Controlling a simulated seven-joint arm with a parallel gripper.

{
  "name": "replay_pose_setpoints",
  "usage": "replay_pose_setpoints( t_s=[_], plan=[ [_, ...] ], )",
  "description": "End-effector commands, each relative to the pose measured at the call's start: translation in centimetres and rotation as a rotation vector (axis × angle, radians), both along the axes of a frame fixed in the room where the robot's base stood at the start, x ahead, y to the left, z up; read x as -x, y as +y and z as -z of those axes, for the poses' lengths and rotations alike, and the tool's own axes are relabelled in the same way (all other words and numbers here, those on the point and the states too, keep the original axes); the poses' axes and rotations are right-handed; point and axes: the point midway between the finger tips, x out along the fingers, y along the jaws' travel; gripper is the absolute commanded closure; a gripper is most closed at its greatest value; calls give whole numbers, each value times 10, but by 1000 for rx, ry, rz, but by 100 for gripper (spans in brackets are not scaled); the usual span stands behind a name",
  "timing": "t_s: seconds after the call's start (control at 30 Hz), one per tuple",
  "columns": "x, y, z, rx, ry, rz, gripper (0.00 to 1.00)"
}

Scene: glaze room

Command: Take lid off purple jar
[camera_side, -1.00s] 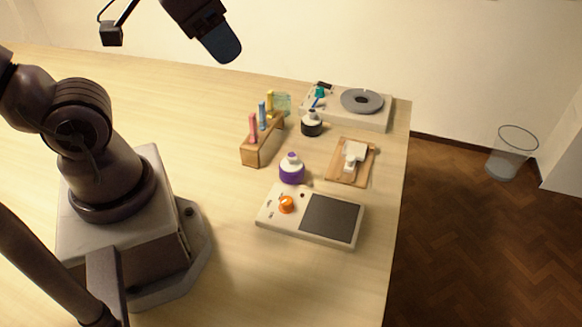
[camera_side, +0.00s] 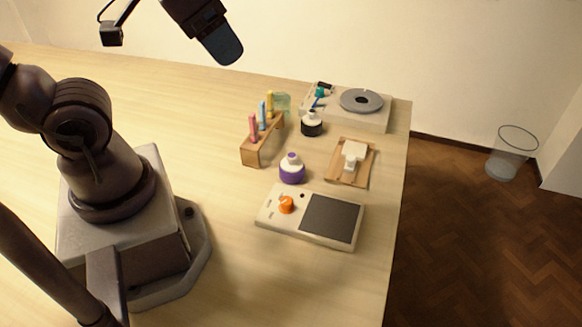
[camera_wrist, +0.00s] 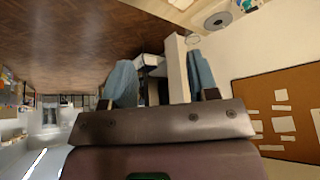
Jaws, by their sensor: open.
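The purple jar (camera_side: 291,174) stands upright on the table, just behind the flat device with the orange knob. Its white lid (camera_side: 291,160), with a small purple knob on top, sits on it. My gripper (camera_side: 226,50) is high at the top of the side view, up and to the left of the jar and well apart from it. In the wrist view my gripper (camera_wrist: 160,80) shows two blue-grey fingers spread apart, with nothing between them. The jar is not in the wrist view.
A device with an orange knob (camera_side: 286,204) lies in front of the jar. A wooden rack (camera_side: 251,155) holds coloured sticks on the left. A dark jar (camera_side: 312,128), a wooden board (camera_side: 337,176) and a turntable device (camera_side: 376,122) stand behind and right.

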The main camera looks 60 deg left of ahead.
Motion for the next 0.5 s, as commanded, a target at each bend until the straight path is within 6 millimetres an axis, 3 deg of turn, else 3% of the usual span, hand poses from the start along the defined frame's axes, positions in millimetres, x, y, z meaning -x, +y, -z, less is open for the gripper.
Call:
replay_pose_setpoints(
  t_s=[0.03, 0.1, 0.13, 0.4, 0.5],
  plan=[
    [0, 0, 0, 0, 0, 0, 34],
    [0, 0, 0, 0, 0, 0, 18],
    [0, 0, 0, 0, 0, 0, 16],
    [0, 2, 1, 0, 4, -8, 16],
    [-3, 6, 11, -1, 59, -30, 16]
  ],
)
